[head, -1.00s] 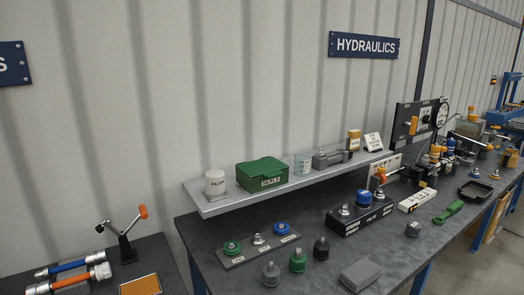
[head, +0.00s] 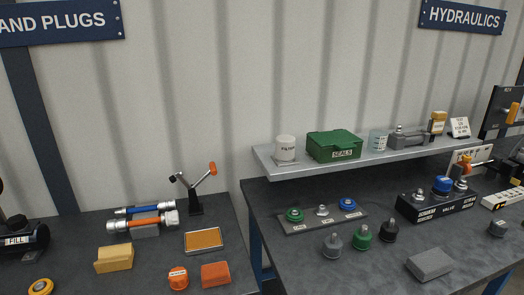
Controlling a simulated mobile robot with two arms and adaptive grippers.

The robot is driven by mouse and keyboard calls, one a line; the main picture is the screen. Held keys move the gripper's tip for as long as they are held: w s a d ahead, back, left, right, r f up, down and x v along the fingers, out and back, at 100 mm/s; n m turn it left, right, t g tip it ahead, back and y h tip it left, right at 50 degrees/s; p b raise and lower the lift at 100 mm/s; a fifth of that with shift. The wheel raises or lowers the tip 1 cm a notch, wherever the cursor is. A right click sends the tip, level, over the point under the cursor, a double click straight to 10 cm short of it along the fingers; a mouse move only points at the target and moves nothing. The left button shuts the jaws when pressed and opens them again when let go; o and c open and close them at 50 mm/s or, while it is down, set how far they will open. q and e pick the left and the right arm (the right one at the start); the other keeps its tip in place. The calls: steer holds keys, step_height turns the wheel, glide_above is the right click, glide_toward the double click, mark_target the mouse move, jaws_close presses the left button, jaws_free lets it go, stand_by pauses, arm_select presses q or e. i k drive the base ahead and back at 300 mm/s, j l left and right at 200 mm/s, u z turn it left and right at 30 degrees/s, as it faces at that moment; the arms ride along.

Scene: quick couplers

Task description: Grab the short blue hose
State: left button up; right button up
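A short blue hose (head: 137,209) with dark and silver end fittings lies on the left table in the head view. It lies just behind an orange hose (head: 147,221) with larger silver ends, nearly parallel to it. The two seem to rest on a grey block (head: 145,231), partly hidden below the orange hose. I cannot tell whether the hoses touch. Neither of my grippers is in view.
A stand with an orange-tipped lever (head: 195,200) is right of the hoses. In front are a tan block (head: 115,258), an orange-topped tray (head: 203,240), an orange cap (head: 178,278) and a red-orange block (head: 215,275). A gap separates this table from the right one.

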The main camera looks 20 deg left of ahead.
mark_target(163, 205)
steer(key=u, duration=1.3)
steer(key=j+u, duration=0.1)
steer(key=j, duration=0.3)
steer(key=k+j+u, duration=0.1)
steer(key=j, duration=0.3)
